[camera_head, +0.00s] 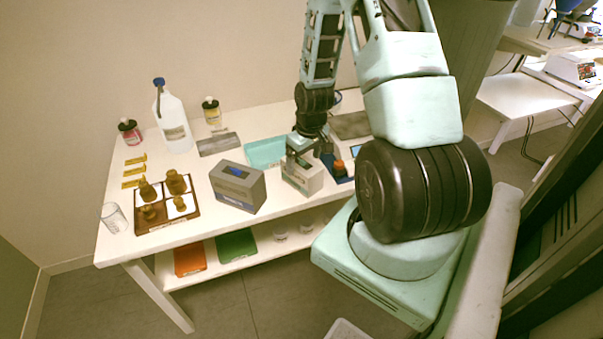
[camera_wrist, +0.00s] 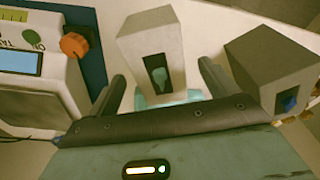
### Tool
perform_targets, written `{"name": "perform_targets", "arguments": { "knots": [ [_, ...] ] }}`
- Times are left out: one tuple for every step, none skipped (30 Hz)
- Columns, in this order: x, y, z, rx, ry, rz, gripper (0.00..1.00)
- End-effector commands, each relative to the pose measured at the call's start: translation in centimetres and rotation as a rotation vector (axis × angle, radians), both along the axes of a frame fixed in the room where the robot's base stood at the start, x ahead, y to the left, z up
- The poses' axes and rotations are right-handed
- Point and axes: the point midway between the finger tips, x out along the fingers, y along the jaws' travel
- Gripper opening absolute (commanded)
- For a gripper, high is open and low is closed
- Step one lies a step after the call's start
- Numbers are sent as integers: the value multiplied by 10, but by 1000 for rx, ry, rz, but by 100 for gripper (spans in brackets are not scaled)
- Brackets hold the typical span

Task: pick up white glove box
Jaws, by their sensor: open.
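The white glove box (camera_head: 303,178) stands on the white table, near its front edge. It is a pale box with a dark opening that shows pale teal inside, and it also shows in the wrist view (camera_wrist: 152,52). My gripper (camera_head: 299,150) is directly above and around it in the head view. In the wrist view my gripper (camera_wrist: 160,82) is open, with one finger on each side of the box and a visible gap at both fingers.
A grey box (camera_head: 238,187) stands left of the glove box and also shows in the wrist view (camera_wrist: 272,62). A device with an orange knob (camera_wrist: 74,45) is close on the other side. A tray (camera_head: 185,217) holds brown bottles. A teal tray (camera_head: 262,152) lies behind.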

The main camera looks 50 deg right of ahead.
Motion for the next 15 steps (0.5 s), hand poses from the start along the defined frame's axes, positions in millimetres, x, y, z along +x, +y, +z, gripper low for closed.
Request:
{"name": "perform_targets", "arguments": {
  "knots": [
    [1,0,-5,0,0,0,85],
    [1,0,-8,0,0,1,85],
    [2,0,-10,0,0,1,85],
    [2,0,-12,0,0,1,85],
    [2,0,-12,0,0,1,85],
    [3,0,-14,0,-1,1,85],
    [3,0,-15,0,0,1,85],
    [3,0,-17,0,0,1,85],
    [4,-1,-19,1,0,1,85],
    [5,-1,-22,1,0,1,85],
    [6,-1,-25,1,1,1,85],
    [7,-2,-30,1,2,1,85],
    [8,-2,-34,1,2,1,85],
    [9,-2,-37,1,2,1,85],
    [10,-3,-42,1,2,2,85]
  ]
}}
